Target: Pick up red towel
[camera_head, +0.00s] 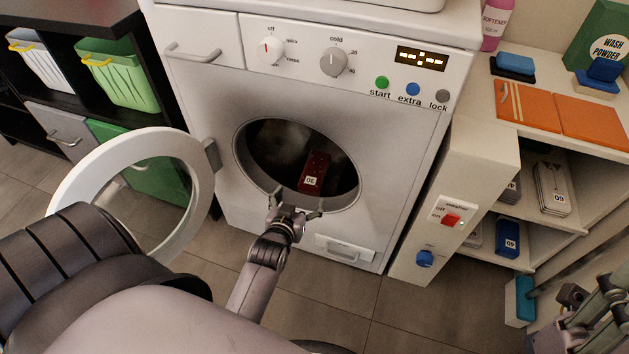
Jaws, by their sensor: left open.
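A dark red towel (313,172), a folded block with a white tag, lies inside the drum of the white washing machine (225,110). The round door (80,185) stands swung open to the left. My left gripper (297,203) is at the lower rim of the drum opening, just below and in front of the towel. Its fingers are spread and hold nothing. A gap shows between them and the towel. My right gripper (592,312) is at the lower right, far from the machine; I cannot make out its fingers clearly.
A white cabinet with a red switch (452,220) and blue knob (425,259) stands right of the machine. Shelves beyond hold a blue folded item (508,238), grey ones (552,188) and orange cloths (565,114). Baskets (118,75) sit in a dark rack at left.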

